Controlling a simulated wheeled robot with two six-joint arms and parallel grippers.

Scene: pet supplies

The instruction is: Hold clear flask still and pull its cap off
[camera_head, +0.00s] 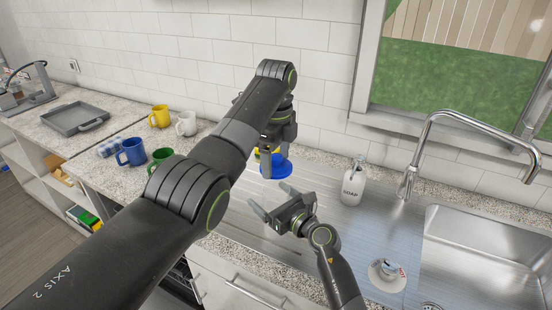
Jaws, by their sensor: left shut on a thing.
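My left gripper (268,160) reaches down over the steel drainboard from the upper left. It is shut on a blue object (277,170), with a bit of yellow showing just above it. The fingers and arm hide part of this object. I cannot make out a clear flask body or tell whether the blue part is its cap. My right gripper (272,198) comes from the lower right, just below the blue object. Its two fingers are spread apart, point up-left, and hold nothing visible.
A white soap bottle (353,184) stands right of the grippers, near the tap (410,170) and sink (485,250). A small white item (389,268) lies at lower right. Blue (131,153), green (160,156), yellow (159,117) and white (186,124) mugs and a grey tray (75,118) stand left.

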